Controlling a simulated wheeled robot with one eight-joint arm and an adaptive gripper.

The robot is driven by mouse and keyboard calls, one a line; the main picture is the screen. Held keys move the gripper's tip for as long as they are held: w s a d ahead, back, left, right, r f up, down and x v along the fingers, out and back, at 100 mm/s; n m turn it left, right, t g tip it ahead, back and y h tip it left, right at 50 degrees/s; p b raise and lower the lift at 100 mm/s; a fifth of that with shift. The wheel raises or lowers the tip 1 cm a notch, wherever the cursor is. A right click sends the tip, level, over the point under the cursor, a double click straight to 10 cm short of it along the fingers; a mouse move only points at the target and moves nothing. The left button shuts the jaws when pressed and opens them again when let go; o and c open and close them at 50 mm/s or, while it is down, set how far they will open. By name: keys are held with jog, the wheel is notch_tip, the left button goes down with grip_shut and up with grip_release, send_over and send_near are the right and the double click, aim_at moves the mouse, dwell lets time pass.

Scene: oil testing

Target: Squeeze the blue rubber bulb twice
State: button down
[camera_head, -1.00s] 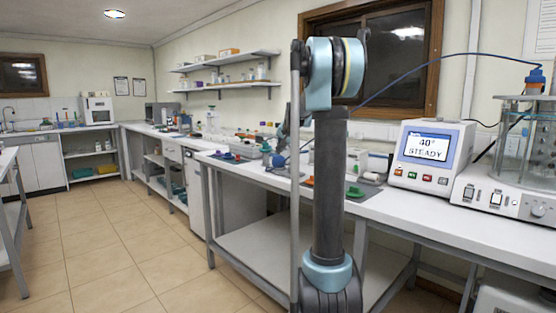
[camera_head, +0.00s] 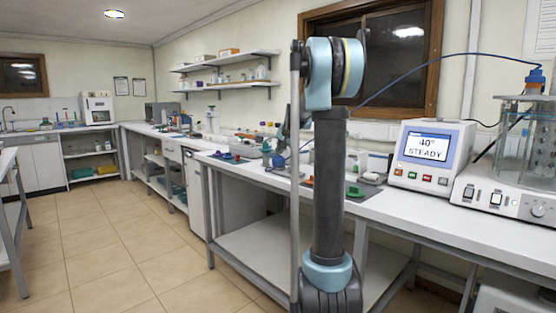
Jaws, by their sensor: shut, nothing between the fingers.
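A small blue rounded thing (camera_head: 278,160), likely the rubber bulb, shows on the bench just left of my arm's dark upright link. It is small and partly covered, so its shape is hard to tell. My gripper (camera_head: 268,150) is a small dark shape below the teal wrist part, close to the blue thing. It is shut with nothing seen in it. I cannot tell whether it touches the blue thing. My own arm hides part of this area.
A white device (camera_head: 432,155) reads "40° STEADY" on the bench. Right of it, a glass bath (camera_head: 515,140) stands on a white base, with a blue tube (camera_head: 440,66) running left behind my arm. Green and red pieces lie on grey mats. The floor (camera_head: 110,245) is clear.

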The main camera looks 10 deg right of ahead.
aim_at(281, 156)
jog(key=shift+f, duration=0.65)
dwell(0.7)
dwell(0.3)
jog(key=shift+r, duration=1.3)
jog(key=shift+r, duration=2.5)
jog(key=shift+r, duration=0.1)
notch_tip(281, 156, up, 4)
jog(key=shift+f, duration=0.25)
jog(key=shift+f, duration=0.1)
